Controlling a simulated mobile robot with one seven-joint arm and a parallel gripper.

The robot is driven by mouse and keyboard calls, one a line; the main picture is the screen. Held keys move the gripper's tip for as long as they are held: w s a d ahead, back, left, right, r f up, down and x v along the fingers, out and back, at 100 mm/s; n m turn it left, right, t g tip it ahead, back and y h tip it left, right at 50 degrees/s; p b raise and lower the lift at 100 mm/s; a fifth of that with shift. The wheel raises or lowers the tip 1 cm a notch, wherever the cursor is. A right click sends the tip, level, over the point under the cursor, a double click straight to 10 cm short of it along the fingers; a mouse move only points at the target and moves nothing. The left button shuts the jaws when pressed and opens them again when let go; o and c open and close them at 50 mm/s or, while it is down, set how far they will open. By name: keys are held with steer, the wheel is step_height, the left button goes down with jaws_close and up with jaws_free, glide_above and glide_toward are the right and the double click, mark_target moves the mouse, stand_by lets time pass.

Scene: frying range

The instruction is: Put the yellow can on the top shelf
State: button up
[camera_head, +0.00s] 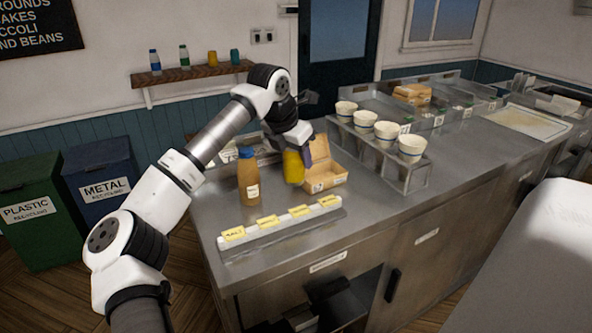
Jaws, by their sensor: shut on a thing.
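My gripper (304,152) is shut on the yellow can (293,168) and holds it at the near left part of the steel counter. The can looks upright; whether its base touches the counter I cannot tell. The gripper hides the can's top and part of its right side. A wooden shelf (196,75) is on the wall at the back left. It bears two bottles, another yellow can (212,58) and a teal can (235,57), with small gaps between them.
A brown bottle with a blue cap (249,178) stands close left of the held can. An open carton (326,181) is close on its right. A label rail (280,222) lies in front. Several cups stand on a steel stand (386,163). Two bins (101,177) stand left.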

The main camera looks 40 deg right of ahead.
mark_target(287, 150)
steer(key=shift+f+p, duration=0.45)
steer(key=shift+f, duration=2)
steer(key=shift+f, duration=0.2)
steer(key=o, duration=1.1)
steer(key=shift+o, duration=0.2)
steer(key=b+v, duration=0.2)
steer(key=v, duration=1)
steer(key=shift+r, duration=0.25)
